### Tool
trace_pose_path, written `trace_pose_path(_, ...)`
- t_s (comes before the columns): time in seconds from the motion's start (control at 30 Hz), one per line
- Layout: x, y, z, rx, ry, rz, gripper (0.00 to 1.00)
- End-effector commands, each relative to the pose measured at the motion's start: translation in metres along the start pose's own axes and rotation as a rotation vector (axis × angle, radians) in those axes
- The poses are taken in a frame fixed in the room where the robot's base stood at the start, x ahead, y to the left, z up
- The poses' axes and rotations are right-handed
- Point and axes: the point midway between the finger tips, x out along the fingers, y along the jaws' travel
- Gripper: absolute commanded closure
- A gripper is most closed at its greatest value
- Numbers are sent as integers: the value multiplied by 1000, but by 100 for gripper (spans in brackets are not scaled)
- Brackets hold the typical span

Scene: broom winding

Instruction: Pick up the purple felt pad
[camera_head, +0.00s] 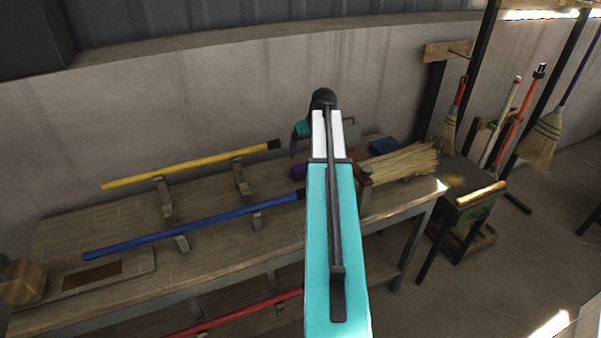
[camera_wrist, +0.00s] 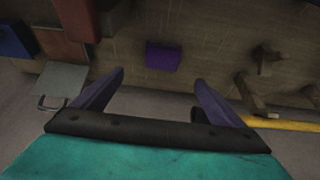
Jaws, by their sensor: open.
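The purple felt pad (camera_wrist: 163,56) lies on the wooden bench in the wrist view, ahead of my gripper and between the lines of its two fingers. In the head view a small part of the purple pad (camera_head: 299,172) shows just left of my arm, which hides the rest. My gripper (camera_wrist: 155,78) is open and empty, with its two dark purple fingers spread apart and not touching the pad. In the head view my gripper (camera_head: 297,140) is partly hidden behind my own arm.
The workbench (camera_head: 215,245) bears a yellow handle (camera_head: 190,165) and a blue handle (camera_head: 190,226) on wooden holders. A straw bundle (camera_head: 400,164) and a blue block (camera_head: 384,145) lie right of my arm. Brooms (camera_head: 545,135) hang at the right. A wall stands behind the bench.

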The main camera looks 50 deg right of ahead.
Motion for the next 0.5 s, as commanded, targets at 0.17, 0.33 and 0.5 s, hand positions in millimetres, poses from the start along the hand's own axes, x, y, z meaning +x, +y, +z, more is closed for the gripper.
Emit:
trace_pose_path(0.17, 10, 0, 0, -1, -2, -1, 8)
trace_pose_path(0.33, 28, -1, 0, -1, -3, -2, 8)
trace_pose_path(0.5, 46, -1, -1, -2, -2, -2, 8)
